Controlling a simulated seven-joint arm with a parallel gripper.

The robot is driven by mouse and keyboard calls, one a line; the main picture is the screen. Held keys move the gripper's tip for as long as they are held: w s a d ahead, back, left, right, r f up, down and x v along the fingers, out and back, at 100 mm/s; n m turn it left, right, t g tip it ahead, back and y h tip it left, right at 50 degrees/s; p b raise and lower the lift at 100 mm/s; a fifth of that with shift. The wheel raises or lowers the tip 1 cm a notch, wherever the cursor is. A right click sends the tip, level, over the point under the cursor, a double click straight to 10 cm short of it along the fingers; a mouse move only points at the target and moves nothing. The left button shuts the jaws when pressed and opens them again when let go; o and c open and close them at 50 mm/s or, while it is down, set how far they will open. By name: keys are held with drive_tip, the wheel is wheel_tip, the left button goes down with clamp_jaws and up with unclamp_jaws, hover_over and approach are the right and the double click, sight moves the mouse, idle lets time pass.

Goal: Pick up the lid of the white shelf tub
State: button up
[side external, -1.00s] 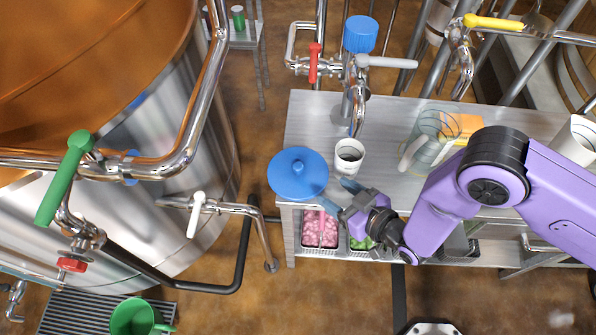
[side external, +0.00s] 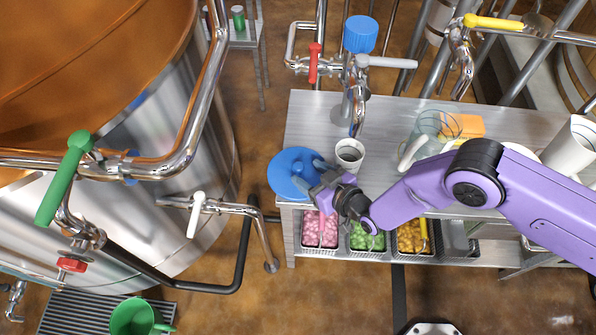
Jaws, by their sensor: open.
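A round blue lid (side external: 281,172) with a small central knob is at the left front corner of the metal shelf top. Any tub beneath it is hidden from this high angle, so I cannot tell what it rests on. My gripper (side external: 308,174) is open over the right half of the lid, its blue-grey fingers pointing left toward the knob. The fingers partly cover the knob, and I cannot tell whether they touch it. A small white open cup (side external: 350,151) stands just right of the lid, close behind my gripper.
The shelf top (side external: 393,120) also holds a glass pitcher (side external: 432,130), an orange box (side external: 468,126) and a white mug (side external: 571,146). A tap (side external: 358,100) rises behind the cup. Bins of pink (side external: 318,228), green (side external: 366,238) and yellow pieces (side external: 408,238) sit below the front edge.

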sight(299, 167)
drive_tip(key=shift+x, duration=1.8)
drive_tip(key=shift+r, duration=0.1)
clamp_jaws()
